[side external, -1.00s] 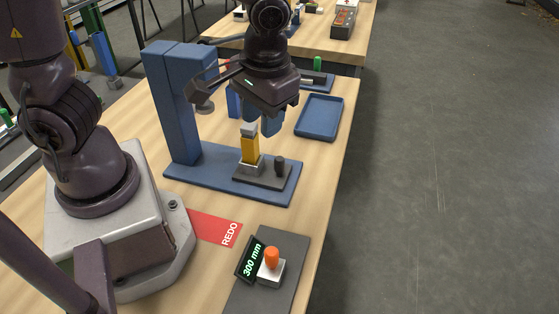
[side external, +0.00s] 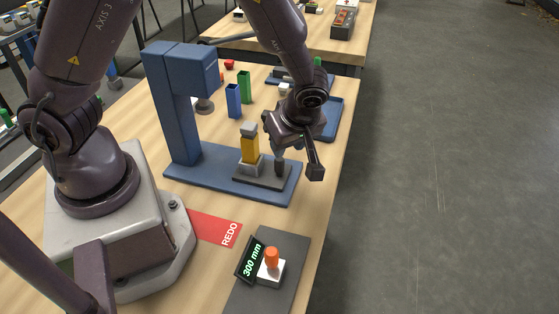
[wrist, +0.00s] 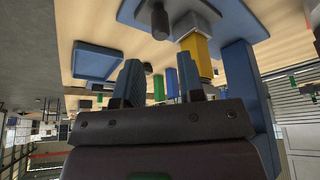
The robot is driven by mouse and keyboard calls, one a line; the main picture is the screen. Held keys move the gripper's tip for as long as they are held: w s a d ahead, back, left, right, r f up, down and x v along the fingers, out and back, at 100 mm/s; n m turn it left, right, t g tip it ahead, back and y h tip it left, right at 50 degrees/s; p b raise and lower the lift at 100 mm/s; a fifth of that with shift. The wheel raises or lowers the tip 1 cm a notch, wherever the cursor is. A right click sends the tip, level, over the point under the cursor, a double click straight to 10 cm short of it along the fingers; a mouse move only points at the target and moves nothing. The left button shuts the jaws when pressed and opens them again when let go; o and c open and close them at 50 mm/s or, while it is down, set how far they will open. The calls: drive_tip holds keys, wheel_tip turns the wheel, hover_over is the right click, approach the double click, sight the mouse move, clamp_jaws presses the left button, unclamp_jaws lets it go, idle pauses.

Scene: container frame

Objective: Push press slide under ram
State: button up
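The blue press (side external: 183,110) stands on a blue base plate (side external: 205,175). Its round grey ram (side external: 204,105) hangs under the head. The dark slide (side external: 262,178) lies on the plate, to the right of the ram. It carries an upright yellow part (side external: 250,150) with a grey cap and a short dark post (side external: 279,167). The wrist view shows the post (wrist: 160,20) and yellow part (wrist: 196,52) too. My gripper (side external: 279,150) is by the post's top; contact is unclear. In the wrist view my fingers (wrist: 159,68) stand apart with nothing between them.
A blue tray (side external: 333,118) and blue (side external: 233,100) and green (side external: 245,86) bins stand behind.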

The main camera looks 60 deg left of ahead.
sight(279, 162)
drive_tip(key=x, duration=0.8)
drive_tip(key=shift+a+f, duration=0.1)
drive_tip(key=shift+f, duration=0.15)
clamp_jaws()
